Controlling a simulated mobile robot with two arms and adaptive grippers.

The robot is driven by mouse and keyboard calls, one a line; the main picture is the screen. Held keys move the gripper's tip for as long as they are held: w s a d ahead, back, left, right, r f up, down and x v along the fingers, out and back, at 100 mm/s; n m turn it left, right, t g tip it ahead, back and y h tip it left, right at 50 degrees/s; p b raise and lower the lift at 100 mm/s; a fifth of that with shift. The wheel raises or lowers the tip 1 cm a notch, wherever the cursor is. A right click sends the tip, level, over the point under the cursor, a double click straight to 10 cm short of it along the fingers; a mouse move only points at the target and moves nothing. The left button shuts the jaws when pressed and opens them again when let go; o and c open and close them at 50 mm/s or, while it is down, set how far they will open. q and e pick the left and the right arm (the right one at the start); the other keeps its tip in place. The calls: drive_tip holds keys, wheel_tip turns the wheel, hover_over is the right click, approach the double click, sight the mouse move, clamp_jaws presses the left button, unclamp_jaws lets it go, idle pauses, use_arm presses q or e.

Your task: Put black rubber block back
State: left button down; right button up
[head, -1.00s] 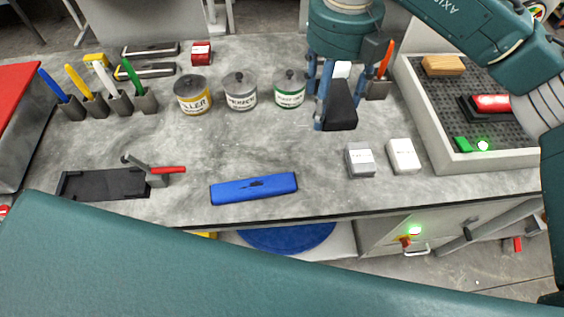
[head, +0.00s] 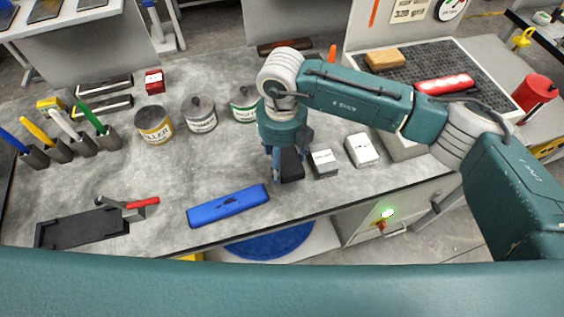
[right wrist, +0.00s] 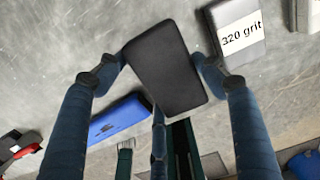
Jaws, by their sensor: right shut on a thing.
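The black rubber block (head: 291,166) is in my right gripper (head: 288,168), above the grey bench between the blue block and the grey grit block. In the right wrist view the black block (right wrist: 166,70) sits tilted between the two fingertips, which touch its sides. My right gripper (right wrist: 165,70) is shut on it. Whether its lower end touches the bench is hard to tell. My left gripper is not in view.
The blue block (head: 228,206) lies left of the gripper. The grey 320 grit block (head: 323,163) is just right, with a white block (head: 361,150) beyond. Tins, including the yellow-labelled one (head: 154,126), stand behind. A black clamp fixture (head: 80,228) is at left.

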sight(282, 166)
wheel_tip(282, 166, down, 3)
drive_tip(key=shift+f+p, duration=0.15)
drive_tip(key=shift+p, duration=0.3)
drive_tip(key=shift+f+b, duration=0.25)
drive_tip(key=shift+b, duration=0.05)
drive_tip(key=o, duration=1)
drive_tip(key=shift+r, duration=0.1)
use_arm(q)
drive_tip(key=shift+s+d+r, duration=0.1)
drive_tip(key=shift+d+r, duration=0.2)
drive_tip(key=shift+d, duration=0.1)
use_arm(e)
drive_tip(key=shift+r+p, duration=0.25)
drive_tip(key=shift+p, duration=0.1)
drive_tip(key=shift+r+b, duration=0.3)
drive_tip(key=shift+b, duration=0.05)
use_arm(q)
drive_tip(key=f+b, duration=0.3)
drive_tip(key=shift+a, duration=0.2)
use_arm(e)
wheel_tip(282, 166, up, 11)
drive_tip(key=shift+r, duration=0.1)
